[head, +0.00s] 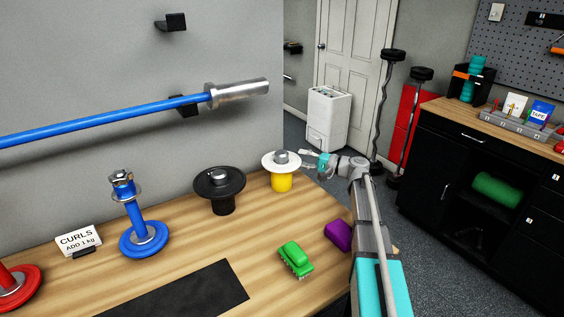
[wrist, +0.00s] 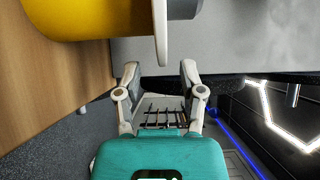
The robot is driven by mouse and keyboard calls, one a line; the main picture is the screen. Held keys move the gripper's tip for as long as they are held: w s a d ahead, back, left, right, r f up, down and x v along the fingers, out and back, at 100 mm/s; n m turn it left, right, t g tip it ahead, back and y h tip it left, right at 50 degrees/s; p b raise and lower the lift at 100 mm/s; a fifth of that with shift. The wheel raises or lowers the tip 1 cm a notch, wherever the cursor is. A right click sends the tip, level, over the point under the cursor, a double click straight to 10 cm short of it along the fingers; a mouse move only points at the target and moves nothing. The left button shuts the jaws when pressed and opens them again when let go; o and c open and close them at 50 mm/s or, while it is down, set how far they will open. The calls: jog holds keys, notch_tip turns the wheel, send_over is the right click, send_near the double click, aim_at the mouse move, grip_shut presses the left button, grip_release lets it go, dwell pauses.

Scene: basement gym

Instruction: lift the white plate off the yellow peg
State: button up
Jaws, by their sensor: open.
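The white plate (head: 268,163) lies flat on the yellow peg (head: 282,184) near the table's back right, with the peg's grey top (head: 281,156) sticking up through it. My gripper (head: 308,160) is just right of the plate, at about its height. In the wrist view the plate (wrist: 160,30) shows edge-on, between the yellow peg (wrist: 75,18) and the grey top (wrist: 185,9). My gripper (wrist: 159,68) is open there, and the plate's rim reaches to about between the two fingertips. I cannot tell whether either finger touches it.
A black peg with a black plate (head: 219,182) stands left of the yellow peg. Farther left are a blue stand (head: 137,215) and a sign (head: 79,240). A green brush (head: 295,259) and purple block (head: 338,235) lie in front. A blue bar (head: 110,118) hangs behind.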

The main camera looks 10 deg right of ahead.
aim_at(292, 155)
jog(key=shift+x, duration=2.1)
jog(key=shift+s+r, duration=0.1)
jog(key=shift+r, duration=0.05)
jog(key=shift+c, duration=0.2)
grip_shut()
